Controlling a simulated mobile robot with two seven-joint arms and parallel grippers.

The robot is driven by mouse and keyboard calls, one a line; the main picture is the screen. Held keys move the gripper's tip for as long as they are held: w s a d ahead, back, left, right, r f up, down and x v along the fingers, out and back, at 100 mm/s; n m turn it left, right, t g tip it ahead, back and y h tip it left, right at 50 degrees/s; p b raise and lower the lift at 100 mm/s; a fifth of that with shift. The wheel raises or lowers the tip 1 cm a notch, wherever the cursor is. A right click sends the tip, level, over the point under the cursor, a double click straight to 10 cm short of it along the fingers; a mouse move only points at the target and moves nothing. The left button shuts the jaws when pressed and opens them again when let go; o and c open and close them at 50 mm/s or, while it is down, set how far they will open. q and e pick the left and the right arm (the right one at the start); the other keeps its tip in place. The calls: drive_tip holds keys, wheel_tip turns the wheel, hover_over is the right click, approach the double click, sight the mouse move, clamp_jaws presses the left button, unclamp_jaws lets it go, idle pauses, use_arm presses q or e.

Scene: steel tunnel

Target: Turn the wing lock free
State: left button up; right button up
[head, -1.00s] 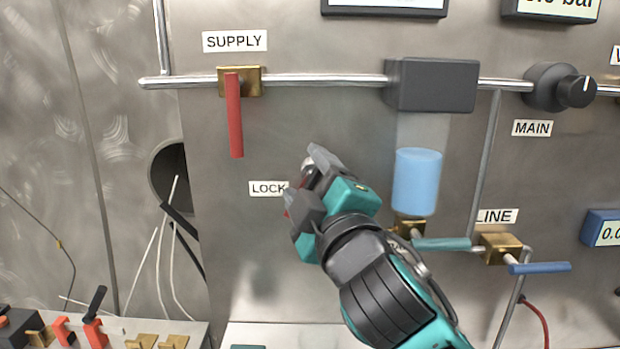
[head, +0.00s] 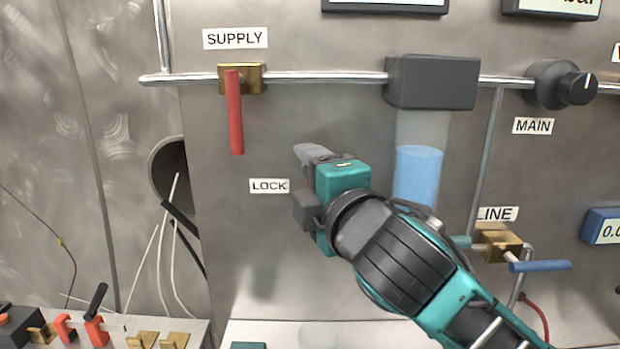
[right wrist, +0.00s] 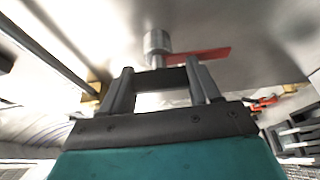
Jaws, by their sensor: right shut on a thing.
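My right gripper (head: 307,180) is at the panel just right of the LOCK label (head: 269,186) and hides the lock in the head view. The exact contact is partly hidden by the dark finger pads. My left gripper is not in view.
A red SUPPLY lever (head: 235,112) hangs down at upper left. A clear cylinder with blue filling (head: 417,172) stands just right of my gripper. A blue LINE lever (head: 540,266) is at lower right. A hole with cables (head: 172,175) is at left.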

drive_tip(key=o, duration=1)
drive_tip(key=shift+a, duration=0.1)
